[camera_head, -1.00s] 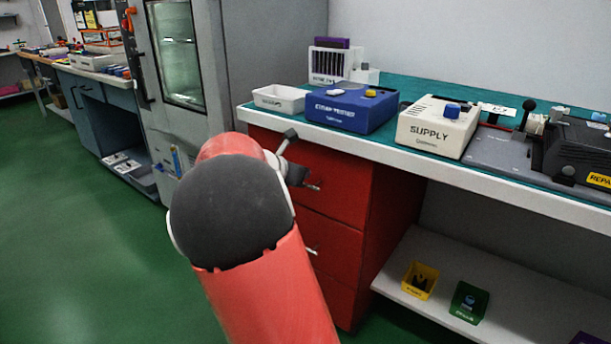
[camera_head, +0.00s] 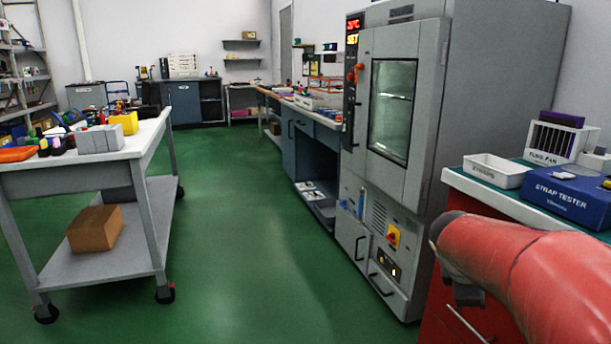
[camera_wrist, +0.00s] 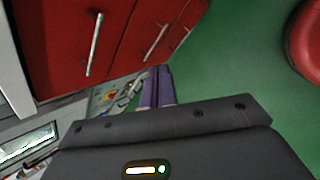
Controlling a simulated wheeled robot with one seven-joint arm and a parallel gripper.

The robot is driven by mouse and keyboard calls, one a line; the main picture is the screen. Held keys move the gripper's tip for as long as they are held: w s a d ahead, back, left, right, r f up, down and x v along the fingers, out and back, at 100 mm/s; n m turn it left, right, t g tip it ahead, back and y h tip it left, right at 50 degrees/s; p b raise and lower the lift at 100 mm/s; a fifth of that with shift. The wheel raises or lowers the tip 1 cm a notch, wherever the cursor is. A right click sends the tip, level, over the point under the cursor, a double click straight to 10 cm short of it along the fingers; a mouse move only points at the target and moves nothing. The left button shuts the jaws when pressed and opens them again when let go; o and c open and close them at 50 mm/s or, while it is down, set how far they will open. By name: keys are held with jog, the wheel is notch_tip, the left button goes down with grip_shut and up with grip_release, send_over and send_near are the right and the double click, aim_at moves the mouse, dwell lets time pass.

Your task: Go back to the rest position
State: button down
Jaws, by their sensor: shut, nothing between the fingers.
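My red arm (camera_head: 540,265) reaches in from the right edge of the head view, in front of the bench. In the wrist view my gripper (camera_wrist: 157,76) shows as two purple-grey fingers lying close together, shut with nothing between them. It points along the red drawers (camera_wrist: 75,40), over the green floor (camera_wrist: 225,60), and touches nothing that I can see. In the head view my gripper's fingers cannot be made out.
A tall grey oven cabinet (camera_head: 425,120) stands left of the bench, which bears a white tray (camera_head: 497,170) and a blue strap tester box (camera_head: 570,195). A grey cart (camera_head: 75,180) with a cardboard box (camera_head: 95,228) stands at left. The green floor (camera_head: 240,220) between is clear.

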jog(key=s+a+f+m+t+y, duration=0.1)
jog(key=s+a+m+y, duration=0.5)
jog(key=s+a+m, duration=0.7)
jog(key=s+a, duration=0.5)
jog(key=shift+s+f+t, duration=0.15)
jog(key=shift+f+t, duration=0.15)
jog(key=shift+t, duration=0.1)
